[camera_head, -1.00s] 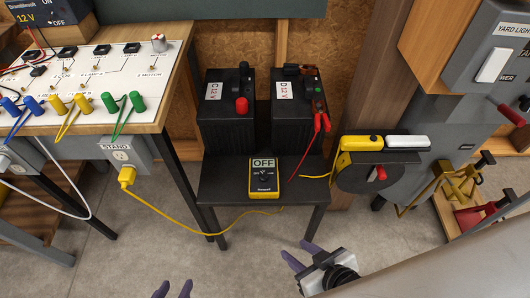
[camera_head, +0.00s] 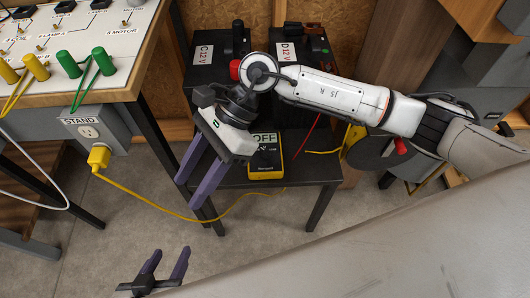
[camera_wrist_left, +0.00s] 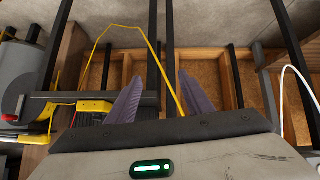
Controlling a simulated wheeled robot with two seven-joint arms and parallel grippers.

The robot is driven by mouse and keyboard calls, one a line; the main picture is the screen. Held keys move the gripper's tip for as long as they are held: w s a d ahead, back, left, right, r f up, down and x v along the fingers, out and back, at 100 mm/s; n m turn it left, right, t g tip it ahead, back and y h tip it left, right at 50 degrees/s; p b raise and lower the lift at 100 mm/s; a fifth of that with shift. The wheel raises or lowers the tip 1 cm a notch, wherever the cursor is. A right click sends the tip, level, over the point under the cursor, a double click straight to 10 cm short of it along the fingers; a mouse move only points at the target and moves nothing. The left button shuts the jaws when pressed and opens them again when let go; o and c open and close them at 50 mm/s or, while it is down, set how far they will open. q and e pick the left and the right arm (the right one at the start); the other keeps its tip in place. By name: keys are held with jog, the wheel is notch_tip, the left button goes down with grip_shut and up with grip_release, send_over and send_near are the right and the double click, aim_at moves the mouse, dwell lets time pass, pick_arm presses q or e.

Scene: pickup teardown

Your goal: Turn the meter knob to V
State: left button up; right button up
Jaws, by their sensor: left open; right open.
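The yellow and black meter (camera_head: 266,162) lies on the small black table (camera_head: 300,176) in front of the batteries. Its display reads OFF. The right gripper's body partly covers its upper left, and the knob cannot be made out clearly. My right gripper (camera_head: 187,194) is open and empty, with its purple fingers pointing down and left, beside the meter and off the table's left edge. My left gripper (camera_head: 169,251) is open and empty, low over the floor in front of the table. Its open fingers also show in the left wrist view (camera_wrist_left: 162,76).
Batteries C (camera_head: 212,75) and D (camera_head: 290,45) stand behind the meter, partly behind my right arm. A workbench (camera_head: 85,97) with yellow and green plugs is at left. A yellow cord (camera_head: 160,210) runs from the STAND outlet (camera_head: 86,128) to the table.

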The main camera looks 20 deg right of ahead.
jog(key=w+d+f+n+t+h, duration=0.1)
jog(key=w+d+f+n+h, duration=0.2)
jog(key=d, duration=0.4)
jog(key=r+t+h+b, duration=0.1)
jog(key=t+h+b, duration=0.15)
jog(key=h, duration=0.25)
send_over(265, 151)
notch_tip(265, 151, down, 9)
jog(key=shift+w+f, duration=0.1)
jog(key=shift+f, duration=0.3)
jog(key=shift+c, duration=0.2)
jog(key=c, duration=1)
